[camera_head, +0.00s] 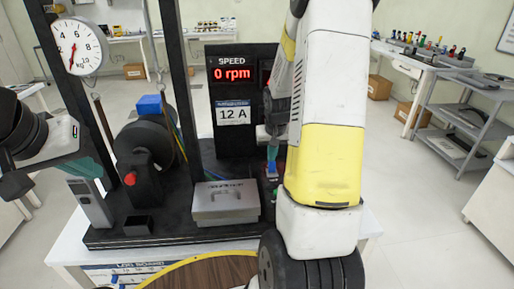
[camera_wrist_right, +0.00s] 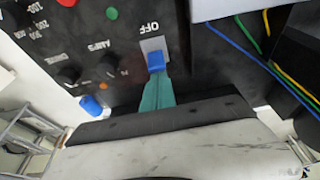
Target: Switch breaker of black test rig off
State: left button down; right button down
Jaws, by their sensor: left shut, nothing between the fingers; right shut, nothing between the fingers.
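The black test rig (camera_head: 150,236) stands on a white table, with a red "0 rpm" display. In the right wrist view, a blue lever (camera_wrist_right: 156,61) sits on a grey plate beside the upside-down word OFF; I cannot tell which position it is in. My right gripper (camera_wrist_right: 157,92) is shut and empty, its teal fingertips at the lever, seemingly touching it. In the head view my right gripper (camera_head: 272,155) is in front of the rig's panel, and my arm hides much of the panel. My left gripper (camera_head: 86,168) is shut and empty at the rig's left side.
A round dial gauge (camera_head: 75,46) and black uprights stand at the rig's left. A grey metal box (camera_head: 225,203) lies on the rig's base. In the wrist view, knobs (camera_wrist_right: 68,75), another blue part (camera_wrist_right: 91,106) and coloured wires (camera_wrist_right: 240,48) are near my right gripper.

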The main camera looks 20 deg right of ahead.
jog(key=shift+s+a+r, duration=0.1)
jog(key=shift+s+a, duration=0.05)
jog(key=shift+s, duration=0.4)
jog(key=shift+w+r, duration=0.1)
jog(key=shift+r, duration=0.7)
jog(key=w+r, duration=0.2)
jog(key=w, duration=0.2)
jog(key=s+r, duration=0.7)
jog(key=shift+a, duration=0.35)
jog(key=shift+f, duration=0.1)
jog(key=shift+s, duration=0.1)
